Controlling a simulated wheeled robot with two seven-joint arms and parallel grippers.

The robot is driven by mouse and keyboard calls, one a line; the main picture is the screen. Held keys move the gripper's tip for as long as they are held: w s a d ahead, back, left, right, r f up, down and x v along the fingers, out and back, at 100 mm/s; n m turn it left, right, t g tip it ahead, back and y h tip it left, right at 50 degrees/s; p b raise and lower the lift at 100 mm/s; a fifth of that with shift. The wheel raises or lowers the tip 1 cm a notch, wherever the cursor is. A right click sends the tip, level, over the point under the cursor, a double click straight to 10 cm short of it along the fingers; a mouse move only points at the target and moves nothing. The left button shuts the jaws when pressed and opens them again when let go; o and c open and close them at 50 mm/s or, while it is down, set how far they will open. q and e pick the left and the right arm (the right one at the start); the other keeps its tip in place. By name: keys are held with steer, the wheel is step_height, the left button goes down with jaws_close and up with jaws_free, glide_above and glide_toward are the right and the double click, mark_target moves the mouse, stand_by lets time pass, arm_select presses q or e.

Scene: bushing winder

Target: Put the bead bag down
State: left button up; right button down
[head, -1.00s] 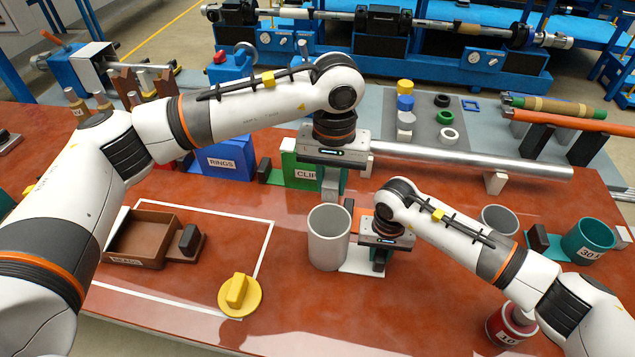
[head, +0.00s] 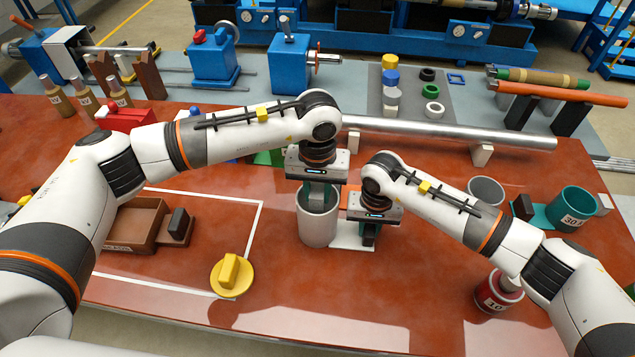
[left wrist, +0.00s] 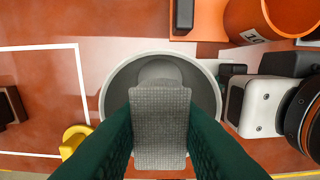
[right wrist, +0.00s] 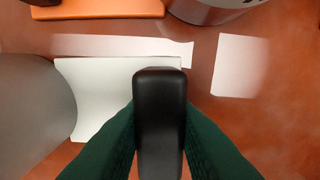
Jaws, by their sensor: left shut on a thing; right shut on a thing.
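The bead bag (left wrist: 160,125) looks like a grey woven block. My left gripper (head: 317,190) is shut on it, with a green finger on each side in the left wrist view. The bag is over the mouth of a grey cup (head: 317,229); its lower end seems to be inside the rim, but I cannot tell how deep. A paler rounded shape shows inside the cup (left wrist: 106,95) beyond the bag. My right gripper (head: 368,236) is shut on a black handle (right wrist: 160,110) beside the cup, above a white plate (right wrist: 95,90).
A brown tray (head: 136,228) with a black handle stands left, inside a white outline. A yellow knobbed disc (head: 232,277) lies in front of it. A red can (head: 497,292), another grey cup (head: 486,190) and a teal cup (head: 574,209) are at right. A metal bar (head: 450,134) lies behind.

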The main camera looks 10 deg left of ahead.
mark_target(318, 189)
arm_select(q)
steer(key=o, duration=1)
step_height(318, 189, up, 7)
steer(key=shift+f, duration=0.1)
stand_by(0.4)
arm_select(e)
steer(key=c, duration=1.1)
jaws_free()
